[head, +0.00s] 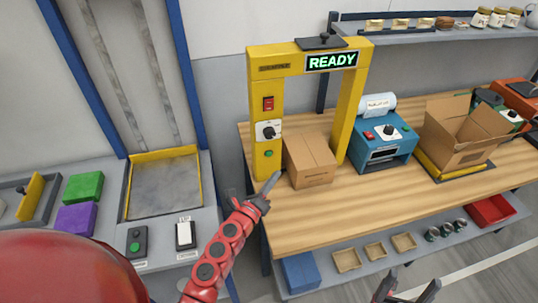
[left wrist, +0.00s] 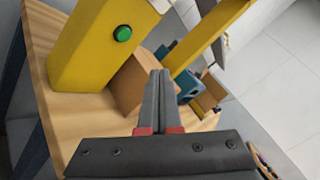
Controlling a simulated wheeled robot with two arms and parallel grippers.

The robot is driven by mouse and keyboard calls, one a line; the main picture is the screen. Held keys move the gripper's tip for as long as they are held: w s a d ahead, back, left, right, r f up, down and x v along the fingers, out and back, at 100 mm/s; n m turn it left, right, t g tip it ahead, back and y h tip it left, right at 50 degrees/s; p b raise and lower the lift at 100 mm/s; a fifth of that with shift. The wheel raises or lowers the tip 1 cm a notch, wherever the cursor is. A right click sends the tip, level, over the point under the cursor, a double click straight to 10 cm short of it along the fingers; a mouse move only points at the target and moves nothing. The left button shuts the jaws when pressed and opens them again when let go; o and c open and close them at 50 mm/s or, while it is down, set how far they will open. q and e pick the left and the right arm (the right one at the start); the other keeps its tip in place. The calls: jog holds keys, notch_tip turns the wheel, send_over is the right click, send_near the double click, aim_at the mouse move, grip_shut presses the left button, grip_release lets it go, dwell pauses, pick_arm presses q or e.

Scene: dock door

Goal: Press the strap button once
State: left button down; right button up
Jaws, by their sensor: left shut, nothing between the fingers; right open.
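The yellow strapping arch (head: 262,85) stands on the wooden bench, with a lit sign (head: 331,62) reading READY. On its left post are a red switch (head: 268,103), a black knob (head: 269,131) and, lowest, a green button (head: 268,154). The green button also shows large in the left wrist view (left wrist: 122,34). A closed cardboard box (head: 311,160) sits at the arch opening. My left gripper (head: 270,180) is shut and empty, just below the green button and apart from it. My right gripper (head: 411,288) is open and empty at the bottom edge, away from the arch.
A blue label machine (head: 385,145) and an open carton (head: 466,135) stand to the right on the bench (head: 350,205). Left of the bench are a grey panel with black and white controls (head: 185,235) and green (head: 84,186) and purple (head: 76,219) blocks. The bench front is clear.

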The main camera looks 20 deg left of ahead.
aim_at(269, 154)
pick_arm(q)
jog(key=shift+w+a+f+b, duration=0.1)
jog(key=shift+w+a+b, duration=0.1)
jog(key=shift+w+a, duration=0.5)
jog(key=shift+w+a+r+b, duration=0.15)
jog(key=shift+w+a, duration=0.3)
jog(key=shift+w, duration=0.5)
jog(key=shift+w+a+f+b, duration=0.15)
jog(key=shift+w+a+b, duration=0.1)
jog(key=shift+w+a, duration=0.45)
jog(key=shift+w, duration=0.25)
jog(key=shift+w+a+b, duration=0.1)
jog(key=shift+w+b, duration=0.15)
jog(key=shift+b, duration=0.05)
jog(key=shift+w+a, duration=0.2)
jog(key=shift+w, duration=0.1)
dwell(0.5)
jog(key=shift+s, duration=0.1)
jog(key=shift+s+d, duration=0.4)
jog(key=shift+s, duration=0.2)
dwell(0.3)
